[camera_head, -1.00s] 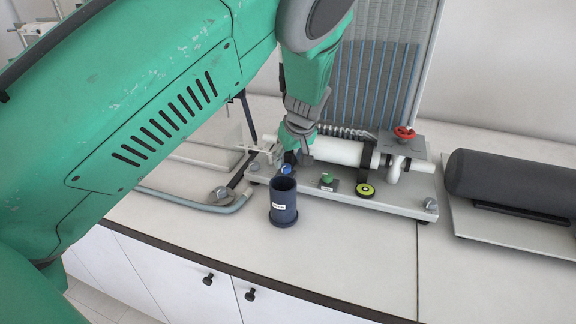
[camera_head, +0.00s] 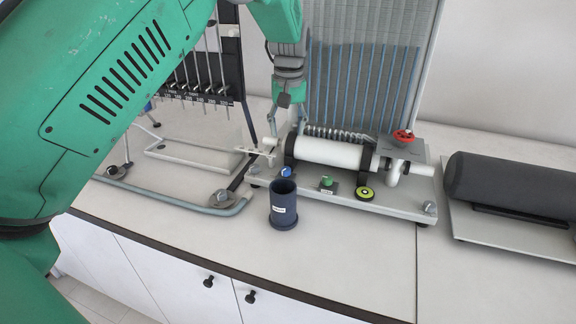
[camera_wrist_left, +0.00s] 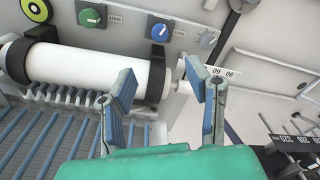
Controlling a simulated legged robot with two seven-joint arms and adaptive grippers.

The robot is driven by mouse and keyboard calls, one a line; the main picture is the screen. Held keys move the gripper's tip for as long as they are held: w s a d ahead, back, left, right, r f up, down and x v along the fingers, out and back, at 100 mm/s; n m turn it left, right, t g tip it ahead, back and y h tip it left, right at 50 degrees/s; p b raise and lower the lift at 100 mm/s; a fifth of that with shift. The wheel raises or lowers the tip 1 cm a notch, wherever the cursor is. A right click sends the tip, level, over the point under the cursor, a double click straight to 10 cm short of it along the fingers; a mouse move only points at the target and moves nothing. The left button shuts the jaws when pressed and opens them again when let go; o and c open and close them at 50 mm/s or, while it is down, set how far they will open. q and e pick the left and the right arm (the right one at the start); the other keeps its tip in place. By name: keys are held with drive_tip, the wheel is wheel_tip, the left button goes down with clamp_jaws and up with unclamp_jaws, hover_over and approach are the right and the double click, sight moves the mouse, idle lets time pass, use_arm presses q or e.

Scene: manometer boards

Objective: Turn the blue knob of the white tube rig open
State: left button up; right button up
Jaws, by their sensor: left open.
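The white tube rig (camera_head: 330,151) is a horizontal white cylinder on a grey base, held by black straps. Its blue knob (camera_head: 286,171) is low on the front left of the base, just behind a dark cup. The blue knob (camera_wrist_left: 160,31) also shows in the left wrist view, with a small label beside it; I cannot tell its setting. My left gripper (camera_head: 288,121) is open and empty, pointing down behind the tube's left end. In the left wrist view its spread fingers (camera_wrist_left: 160,88) are apart from the knob. My right gripper is not in view.
A dark blue cup (camera_head: 284,203) stands in front of the knob. A green knob (camera_head: 327,182), a yellow-black dial (camera_head: 365,193) and a red handwheel (camera_head: 403,136) are on the rig. A black cylinder (camera_head: 515,180) lies right. The front counter is mostly clear.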

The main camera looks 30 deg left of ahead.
sight(286, 169)
use_arm(q)
drive_tip(key=shift+m+h, duration=0.3)
wheel_tip(286, 169, down, 12)
drive_tip(key=shift+a+r+p, duration=0.1)
drive_tip(key=shift+r+p, duration=0.1)
drive_tip(key=shift+p, duration=0.4)
drive_tip(key=shift+a+f, duration=0.2)
drive_tip(key=shift+f, duration=0.45)
drive_tip(key=shift+d, duration=0.15)
clamp_jaws()
